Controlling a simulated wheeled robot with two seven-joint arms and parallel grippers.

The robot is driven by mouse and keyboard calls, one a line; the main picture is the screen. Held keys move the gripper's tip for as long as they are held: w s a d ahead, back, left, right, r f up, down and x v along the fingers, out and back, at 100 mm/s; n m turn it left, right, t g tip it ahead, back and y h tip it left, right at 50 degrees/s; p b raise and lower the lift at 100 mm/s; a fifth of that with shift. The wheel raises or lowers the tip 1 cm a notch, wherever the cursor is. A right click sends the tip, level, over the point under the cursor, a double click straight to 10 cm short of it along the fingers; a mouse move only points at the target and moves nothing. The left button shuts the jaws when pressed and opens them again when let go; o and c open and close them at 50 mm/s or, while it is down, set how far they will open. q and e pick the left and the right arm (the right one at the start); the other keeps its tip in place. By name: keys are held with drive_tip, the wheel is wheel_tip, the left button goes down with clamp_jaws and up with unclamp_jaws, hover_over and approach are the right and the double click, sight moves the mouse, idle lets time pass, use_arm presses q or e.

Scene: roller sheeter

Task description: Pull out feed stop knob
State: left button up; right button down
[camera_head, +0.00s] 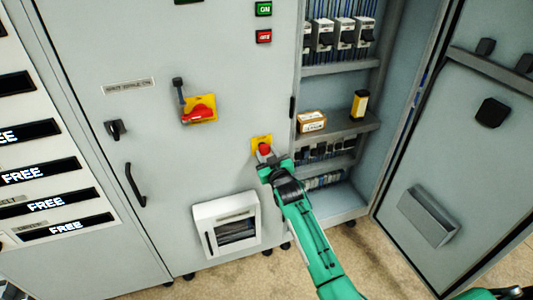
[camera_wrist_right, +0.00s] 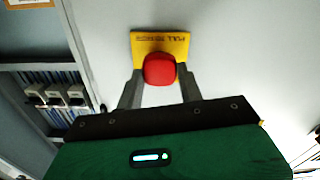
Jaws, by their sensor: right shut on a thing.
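The feed stop knob (camera_head: 264,149) is a red knob on a yellow plate (camera_head: 258,141) on the grey cabinet front. In the right wrist view the red knob (camera_wrist_right: 159,69) sits in front of its yellow plate (camera_wrist_right: 173,40), between the two grey fingers. My right gripper (camera_head: 266,157) reaches up to it from below and is shut on the knob. The right gripper (camera_wrist_right: 159,82) hides the knob's lower sides. How far the knob stands out from the plate cannot be told. My left gripper is not in view.
An open cabinet bay at right holds a cardboard box (camera_head: 312,121) and a yellow-black item (camera_head: 360,104) on a shelf. Its door (camera_head: 459,130) stands open. A red handle switch (camera_head: 198,111) and a white document holder (camera_head: 227,222) are left of my right arm.

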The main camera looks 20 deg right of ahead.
drive_tip(key=shift+s, duration=0.35)
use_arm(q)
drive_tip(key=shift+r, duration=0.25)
use_arm(e)
drive_tip(key=shift+f, duration=0.2)
drive_tip(key=c, duration=1)
unclamp_jaws()
drive_tip(key=shift+c, duration=0.2)
drive_tip(key=shift+o, duration=0.7)
drive_tip(key=shift+s+r, duration=0.1)
drive_tip(key=shift+r, duration=0.05)
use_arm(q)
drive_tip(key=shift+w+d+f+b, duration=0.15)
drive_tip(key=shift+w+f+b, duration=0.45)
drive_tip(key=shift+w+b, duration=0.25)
use_arm(e)
drive_tip(key=s, duration=1.4)
drive_tip(key=shift+d, duration=0.25)
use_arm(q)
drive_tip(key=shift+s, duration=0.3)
use_arm(e)
drive_tip(key=shift+w, duration=0.1)
